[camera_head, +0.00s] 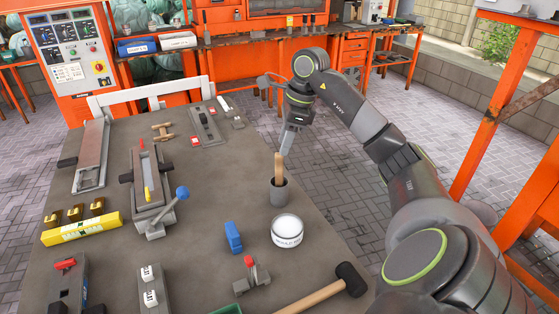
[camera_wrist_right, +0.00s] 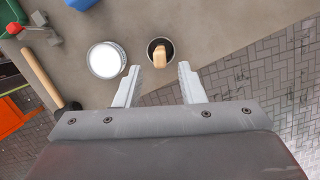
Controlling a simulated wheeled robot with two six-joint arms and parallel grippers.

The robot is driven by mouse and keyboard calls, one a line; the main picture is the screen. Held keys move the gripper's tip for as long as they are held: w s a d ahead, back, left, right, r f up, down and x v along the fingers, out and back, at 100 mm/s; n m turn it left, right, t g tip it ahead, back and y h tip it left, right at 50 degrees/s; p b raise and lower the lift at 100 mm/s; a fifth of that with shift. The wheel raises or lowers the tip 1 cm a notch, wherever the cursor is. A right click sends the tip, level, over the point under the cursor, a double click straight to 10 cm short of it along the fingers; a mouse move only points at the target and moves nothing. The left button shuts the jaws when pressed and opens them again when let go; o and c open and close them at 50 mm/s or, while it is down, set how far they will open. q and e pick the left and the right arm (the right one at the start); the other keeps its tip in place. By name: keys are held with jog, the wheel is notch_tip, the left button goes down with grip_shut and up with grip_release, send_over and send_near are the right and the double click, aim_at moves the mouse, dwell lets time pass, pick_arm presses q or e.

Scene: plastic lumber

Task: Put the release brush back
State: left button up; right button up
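The release brush shows as a wooden handle (camera_head: 278,168) standing nearly upright in a dark grey cup (camera_head: 279,194) near the right edge of the table. Its bristle end is hidden inside the cup. The handle also shows end-on in the right wrist view (camera_wrist_right: 160,60). My right gripper (camera_head: 286,152) is just above the handle, pointing down. In the right wrist view its two fingers (camera_wrist_right: 158,70) are apart, with nothing held between them, and the handle shows just beyond the gap between the tips. My left gripper is not in view.
A white-topped tub (camera_head: 287,230) stands close in front of the cup. A mallet (camera_head: 325,291), a blue block (camera_head: 233,237) and a red-handled clamp (camera_head: 253,274) lie nearby. Moulds (camera_head: 153,187) and a yellow box (camera_head: 82,229) are at left. The table between mould and cup is clear.

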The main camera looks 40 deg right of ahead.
jog(key=v, duration=0.4)
dwell(0.6)
